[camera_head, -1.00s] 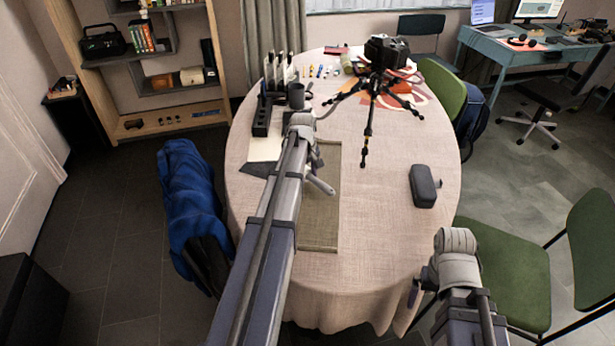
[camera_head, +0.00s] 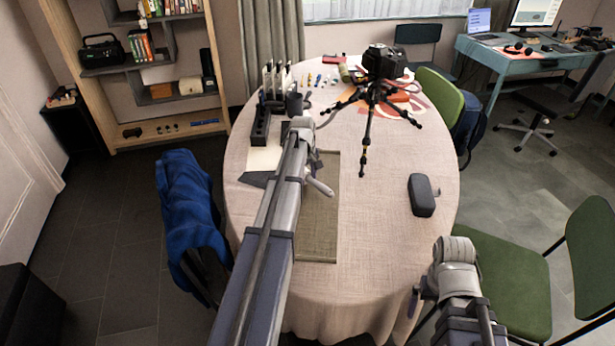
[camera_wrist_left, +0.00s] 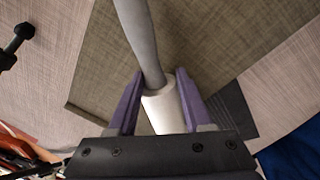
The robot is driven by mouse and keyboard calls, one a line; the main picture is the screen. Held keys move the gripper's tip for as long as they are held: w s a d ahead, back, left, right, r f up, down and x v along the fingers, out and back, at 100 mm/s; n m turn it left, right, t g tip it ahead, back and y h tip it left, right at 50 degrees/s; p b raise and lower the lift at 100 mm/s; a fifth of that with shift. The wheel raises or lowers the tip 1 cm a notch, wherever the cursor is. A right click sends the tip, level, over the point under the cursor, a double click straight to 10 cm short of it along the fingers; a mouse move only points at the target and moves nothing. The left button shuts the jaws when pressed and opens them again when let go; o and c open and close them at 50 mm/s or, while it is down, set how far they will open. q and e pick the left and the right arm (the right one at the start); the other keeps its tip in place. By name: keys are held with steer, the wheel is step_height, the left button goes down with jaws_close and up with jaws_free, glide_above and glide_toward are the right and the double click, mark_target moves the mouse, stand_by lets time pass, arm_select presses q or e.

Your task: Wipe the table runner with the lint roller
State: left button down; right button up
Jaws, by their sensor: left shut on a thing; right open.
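The olive-grey table runner (camera_head: 320,225) lies flat on the round table, partly hidden by my left arm. It fills much of the left wrist view (camera_wrist_left: 215,40). My left gripper (camera_head: 312,168) is over the runner's far half. In the left wrist view its purple fingers (camera_wrist_left: 155,98) are shut on the lint roller (camera_wrist_left: 163,112), with a white cylinder between them and a grey rod extending beyond. Whether the roller touches the runner cannot be told. My right gripper (camera_head: 418,295) is open and empty by the table's near right edge.
A camera on a black tripod (camera_head: 370,120) stands beyond the runner to the right. A dark case (camera_head: 422,195) lies to the right. A dark mug (camera_head: 295,104) and a black organizer (camera_head: 262,122) stand at the far left. The cloth (camera_head: 375,235) right of the runner is clear.

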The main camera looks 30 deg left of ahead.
arm_select(q)
steer(key=shift+s+d+f, duration=0.1)
steer(key=shift+s+d, duration=0.3)
steer(key=shift+s, duration=0.45)
steer(key=shift+s+d, duration=0.4)
steer(key=shift+s, duration=0.45)
steer(key=shift+s, duration=0.1)
steer(key=shift+s+d, duration=0.4)
steer(key=shift+s, duration=0.5)
steer(key=shift+s+d, duration=0.4)
steer(key=shift+s, duration=0.45)
steer(key=shift+s+d, duration=0.3)
steer(key=shift+s, duration=0.3)
steer(key=shift+s+d, duration=0.25)
steer(key=shift+s, duration=0.4)
steer(key=shift+s+d, duration=0.3)
steer(key=shift+s, duration=0.3)
step_height(320, 180, up, 6)
steer(key=p, duration=0.5)
steer(key=shift+w+p, duration=0.1)
steer(key=shift+p, duration=0.25)
